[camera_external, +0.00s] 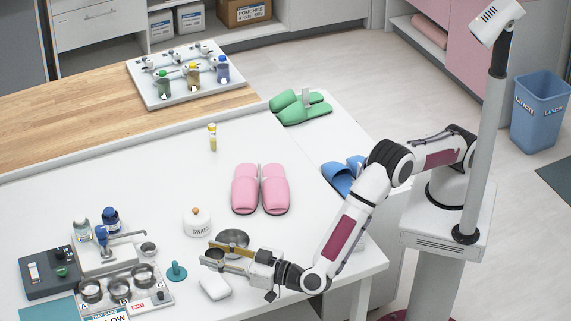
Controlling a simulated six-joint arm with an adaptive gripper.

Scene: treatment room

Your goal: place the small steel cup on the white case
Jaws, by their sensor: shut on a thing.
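My gripper (210,254) reaches left over the white table from the right. Its two fingers are shut on the small steel cup (215,254), which shows only partly between the fingertips. The white case (214,286) is a small rounded white block on the table, just below the fingers in the picture. The cup appears to be held above the table, a little behind the case in the picture. I cannot tell its exact height or whether it touches anything.
A tray with steel cups (122,289) lies further left. Pink slippers (260,189) lie behind; the table's centre-left is clear.

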